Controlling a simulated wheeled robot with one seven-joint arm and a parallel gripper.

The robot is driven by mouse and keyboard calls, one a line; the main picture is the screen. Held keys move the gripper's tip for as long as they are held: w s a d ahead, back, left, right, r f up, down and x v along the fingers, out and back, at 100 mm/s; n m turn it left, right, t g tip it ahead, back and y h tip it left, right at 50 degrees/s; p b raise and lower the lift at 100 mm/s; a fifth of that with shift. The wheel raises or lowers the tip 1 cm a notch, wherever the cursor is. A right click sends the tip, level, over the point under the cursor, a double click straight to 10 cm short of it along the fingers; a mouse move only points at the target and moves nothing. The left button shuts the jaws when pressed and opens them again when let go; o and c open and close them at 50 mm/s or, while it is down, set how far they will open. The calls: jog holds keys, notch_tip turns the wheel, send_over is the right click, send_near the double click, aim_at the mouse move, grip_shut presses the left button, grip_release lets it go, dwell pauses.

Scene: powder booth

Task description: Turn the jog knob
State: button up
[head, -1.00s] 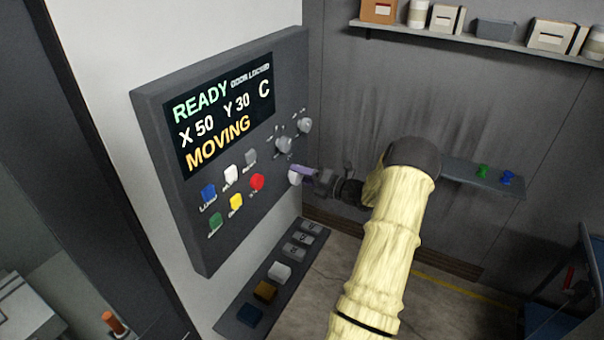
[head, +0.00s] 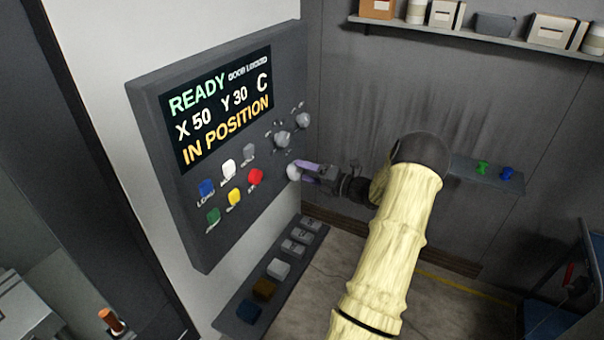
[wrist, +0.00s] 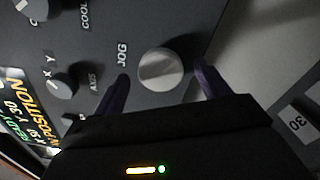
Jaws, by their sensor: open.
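The jog knob (wrist: 161,69) is a round light grey knob beside the printed word JOG in the wrist view. In the head view the jog knob (head: 293,172) sits at the lower right of the dark control panel (head: 180,235). My gripper (wrist: 163,82) is open, with one purple finger on each side of the knob and a visible gap to each. In the head view my gripper (head: 305,168) is right at the knob, and its far finger is partly hidden. The panel's screen (head: 222,110) reads READY, X 50, Y 30, C and IN POSITION.
A smaller axis knob (wrist: 65,82) is close beside my gripper. A red button (head: 256,177) and several other buttons lie left of the jog knob. Below the panel is a strip (head: 240,300) with labelled blocks. A shelf (head: 480,42) and a small ledge (head: 514,187) are on the back wall.

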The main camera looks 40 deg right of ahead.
jog(key=b+v, duration=0.5)
jog(key=v, duration=1)
jog(key=shift+s, duration=0.1)
jog(key=w+a+f+n+g+y+b, duration=0.1)
jog(key=w+a+f+n+g, duration=0.15)
jog(key=a+n+g, duration=0.4)
jog(key=w+a+f+n+g+y, duration=0.1)
jog(key=w+a+f+n, duration=0.15)
jog(key=a, duration=0.65)
jog(key=s+a+f+n+g+h+b, duration=0.1)
jog(key=s+a+n+g+h, duration=0.2)
jog(key=a+n, duration=0.9)
jog(key=s+a+f+n+g+h+b, duration=0.2)
jog(key=s+a+n+h, duration=0.4)
jog(key=a+n, duration=0.7)
jog(key=n+g, duration=0.1)
jog(key=n, duration=0.9)
jog(key=shift+a+f, duration=0.15)
jog(key=shift+f, duration=0.05)
